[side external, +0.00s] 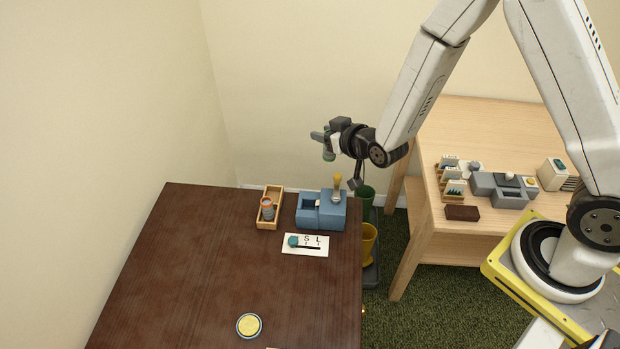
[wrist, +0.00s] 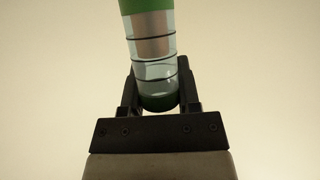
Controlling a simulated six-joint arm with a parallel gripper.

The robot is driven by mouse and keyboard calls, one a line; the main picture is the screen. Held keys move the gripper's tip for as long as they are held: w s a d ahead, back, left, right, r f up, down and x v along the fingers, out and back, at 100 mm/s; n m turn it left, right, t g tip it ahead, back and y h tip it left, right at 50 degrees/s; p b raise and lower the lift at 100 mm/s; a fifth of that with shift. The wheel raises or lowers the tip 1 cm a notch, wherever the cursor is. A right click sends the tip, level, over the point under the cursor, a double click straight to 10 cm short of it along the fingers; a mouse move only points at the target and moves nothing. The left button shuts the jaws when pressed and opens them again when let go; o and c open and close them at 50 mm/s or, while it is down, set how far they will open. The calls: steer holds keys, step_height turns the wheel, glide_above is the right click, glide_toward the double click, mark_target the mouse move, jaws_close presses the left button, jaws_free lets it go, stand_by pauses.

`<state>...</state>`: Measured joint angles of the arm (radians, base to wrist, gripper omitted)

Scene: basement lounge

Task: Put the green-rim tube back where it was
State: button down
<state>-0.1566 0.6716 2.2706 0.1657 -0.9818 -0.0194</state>
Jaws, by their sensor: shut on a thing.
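My gripper (side external: 322,141) is high in the air, beyond the back edge of the dark table and left of the light wooden table. It is shut on the green-rim tube (wrist: 152,47), a clear tube with dark rings, a green band at the top of the wrist view and a dark green end between the fingers. Something pinkish-brown shows inside it. In the side view only a small green part (side external: 328,156) of the tube shows below the jaws. A tube with an orange rim (side external: 267,209) stands in a narrow wooden tray (side external: 276,191) on the dark table.
Beside the tray is a blue box (side external: 330,214) with a yellow-handled piece. A white card (side external: 315,251) marked S and L lies before it. A yellow disc (side external: 249,325) lies near the front. Green (side external: 365,194) and yellow (side external: 369,240) containers stand between the tables. The dark table's left is clear.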

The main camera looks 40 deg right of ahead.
steer(key=s+d+r, duration=0.4)
steer(key=d+r, duration=0.1)
steer(key=r, duration=0.1)
steer(key=shift+r, duration=0.25)
steer(key=w+a+f+n+g+y, duration=0.1)
steer(key=w+a+n+g+y, duration=0.3)
steer(key=w+a+n+y, duration=0.7)
steer(key=w+a+f+n+g+y, duration=0.1)
steer(key=a+f+n+g, duration=0.1)
steer(key=f, duration=0.5)
steer(key=w+a+f+n+g+y, duration=0.1)
steer(key=a+f+n+g, duration=0.2)
steer(key=f+n+g, duration=0.2)
steer(key=shift+w+f+g, duration=0.4)
steer(key=shift+f+g, duration=0.45)
steer(key=shift+g, duration=0.45)
